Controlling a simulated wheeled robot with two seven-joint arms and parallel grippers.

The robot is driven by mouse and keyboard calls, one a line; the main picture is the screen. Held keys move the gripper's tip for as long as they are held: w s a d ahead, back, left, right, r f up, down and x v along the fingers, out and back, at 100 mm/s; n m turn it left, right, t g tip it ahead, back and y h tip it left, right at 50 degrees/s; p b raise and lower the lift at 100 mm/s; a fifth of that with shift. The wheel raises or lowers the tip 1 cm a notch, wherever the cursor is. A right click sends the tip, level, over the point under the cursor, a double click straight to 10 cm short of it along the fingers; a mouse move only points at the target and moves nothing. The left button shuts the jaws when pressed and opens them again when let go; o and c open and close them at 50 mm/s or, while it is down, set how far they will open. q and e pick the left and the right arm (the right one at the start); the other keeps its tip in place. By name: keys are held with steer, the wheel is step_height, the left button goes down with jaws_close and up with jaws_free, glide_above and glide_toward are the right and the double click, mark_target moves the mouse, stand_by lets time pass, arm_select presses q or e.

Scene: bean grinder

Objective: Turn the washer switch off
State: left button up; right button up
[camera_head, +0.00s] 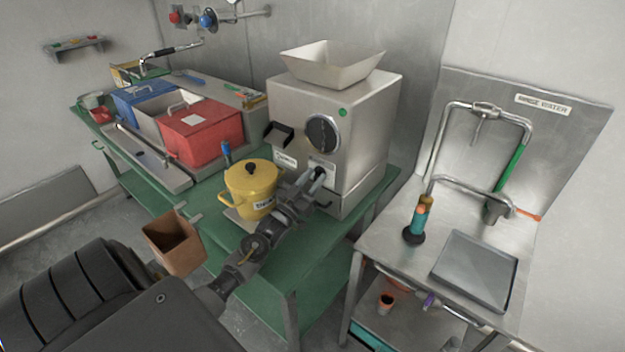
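No part that I can name for certain as the washer switch shows. The steel grinder (360,140) stands on the green table, with a large black dial (322,134) and a small green button (342,112) on its front. My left gripper (319,178) is in front of the grinder's lower front, below the dial and close to a small white label. Its fingers are small and dark here, so their opening and any contact are unclear. My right gripper is not in view.
A yellow pot (252,188) stands close left of my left arm. Red (203,135) and blue (140,97) bins are farther left. A brown container (174,243) is at the table's near edge.

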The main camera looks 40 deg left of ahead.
arm_select(q)
steer(key=s+f+b, duration=0.2)
steer(key=s+b, duration=0.1)
steer(key=s, duration=1.3)
steer(key=shift+s, duration=0.35)
steer(key=shift+d, duration=0.1)
